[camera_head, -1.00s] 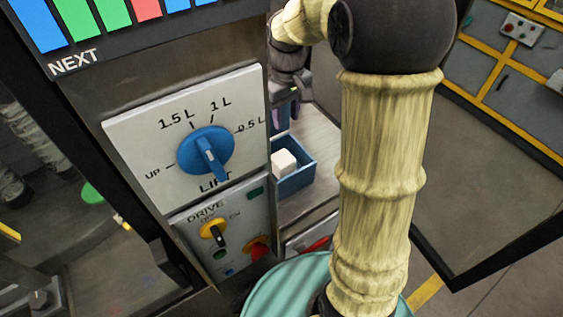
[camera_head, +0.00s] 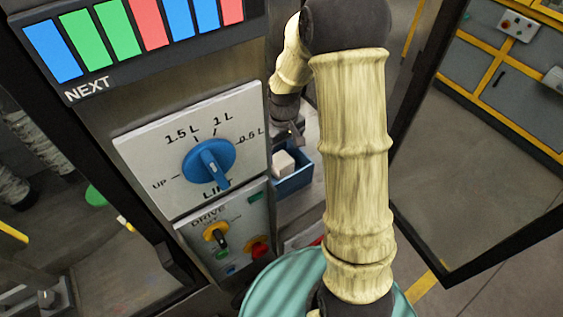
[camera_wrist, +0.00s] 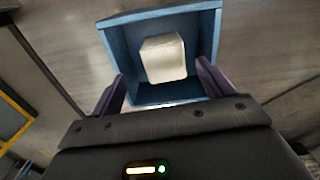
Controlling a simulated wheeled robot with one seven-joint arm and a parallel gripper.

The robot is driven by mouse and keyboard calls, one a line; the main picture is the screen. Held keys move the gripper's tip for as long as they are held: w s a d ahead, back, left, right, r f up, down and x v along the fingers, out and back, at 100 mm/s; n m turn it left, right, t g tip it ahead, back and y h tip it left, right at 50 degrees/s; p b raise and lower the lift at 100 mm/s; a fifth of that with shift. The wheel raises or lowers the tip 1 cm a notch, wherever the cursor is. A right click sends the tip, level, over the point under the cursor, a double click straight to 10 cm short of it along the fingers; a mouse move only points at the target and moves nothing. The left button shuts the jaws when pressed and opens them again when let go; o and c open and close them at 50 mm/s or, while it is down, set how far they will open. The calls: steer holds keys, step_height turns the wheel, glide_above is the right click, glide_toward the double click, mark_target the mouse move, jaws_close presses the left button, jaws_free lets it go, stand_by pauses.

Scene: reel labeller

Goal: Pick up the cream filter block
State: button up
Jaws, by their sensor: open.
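The cream filter block (camera_wrist: 164,58) lies in a blue open-topped bin (camera_wrist: 109,40) in the wrist view. In the head view the block (camera_head: 283,163) shows in the same bin (camera_head: 292,184), right of the control panel. My gripper (camera_wrist: 164,80) is open and empty. Its two dark purple fingers reach toward the near side of the bin, one on each side of the block's line, with the block beyond and between them.
A panel with a blue LIMIT dial (camera_head: 208,162) and a yellow DRIVE switch (camera_head: 215,235) stands left of the bin. Colored strips (camera_head: 140,30) sit above it. A dark-framed panel (camera_head: 480,170) stands to the right. The grey shelf (camera_wrist: 270,40) around the bin looks clear.

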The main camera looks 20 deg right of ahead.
mark_target(281, 159)
steer(key=shift+f, duration=0.25)
steer(key=f+p, duration=0.1)
steer(key=f, duration=0.1)
steer(key=f+p, duration=0.1)
steer(key=f, duration=0.1)
steer(key=shift+w+a+p, duration=0.1)
steer(key=shift+a+p, duration=0.2)
steer(key=shift+a, duration=0.05)
steer(key=shift+f, duration=0.6)
steer(key=c, duration=1.1)
